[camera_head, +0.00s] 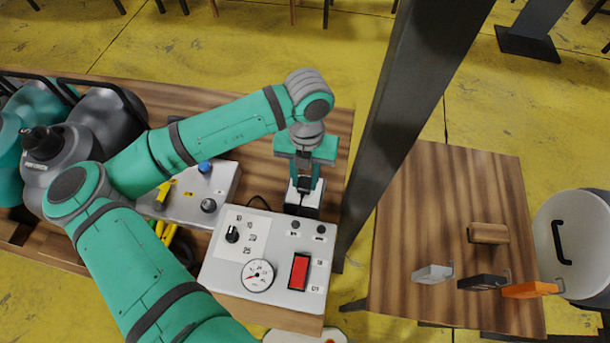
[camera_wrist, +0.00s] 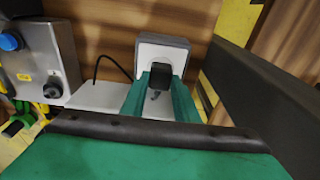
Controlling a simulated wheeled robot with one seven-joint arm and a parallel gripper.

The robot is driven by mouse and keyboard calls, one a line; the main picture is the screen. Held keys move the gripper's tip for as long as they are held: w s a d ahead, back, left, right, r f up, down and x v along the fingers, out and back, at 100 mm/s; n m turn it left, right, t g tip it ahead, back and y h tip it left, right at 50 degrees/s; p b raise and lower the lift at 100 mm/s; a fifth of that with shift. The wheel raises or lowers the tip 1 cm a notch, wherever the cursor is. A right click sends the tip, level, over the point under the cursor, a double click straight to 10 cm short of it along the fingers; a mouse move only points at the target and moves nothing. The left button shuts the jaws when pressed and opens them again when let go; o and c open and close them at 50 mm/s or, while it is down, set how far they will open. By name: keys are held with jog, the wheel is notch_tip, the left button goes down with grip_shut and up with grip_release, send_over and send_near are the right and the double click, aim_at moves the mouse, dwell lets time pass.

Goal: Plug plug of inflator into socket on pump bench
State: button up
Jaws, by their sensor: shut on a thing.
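My gripper (camera_head: 305,185) points down behind the inflator and is shut on the black plug (camera_wrist: 161,78). In the wrist view the plug sits between the green fingers, directly in front of the pale socket box (camera_wrist: 178,45). It overlaps the box's face; I cannot tell whether its pins are inside. In the head view the fingers partly hide the plug and the socket (camera_head: 293,197). The inflator (camera_head: 227,270) is a light grey box with a dial, gauge and red switch, on the wooden pump bench (camera_head: 255,160). A thin black cable (camera_wrist: 112,60) arches beside the socket.
A dark post (camera_head: 385,130) rises close to the right of my gripper. A second grey box (camera_head: 222,183) with blue and black knobs stands left. A wooden table (camera_head: 430,220) at right holds several small tools. Grey tanks (camera_head: 65,150) stand far left.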

jog(key=shift+f, duration=0.45)
jog(key=o, duration=1.1)
jog(key=shift+c, duration=0.2)
notch_tip(320, 180, up, 11)
jog(key=w, duration=0.1)
jog(key=shift+w+d, duration=0.15)
jog(key=shift+f, duration=0.15)
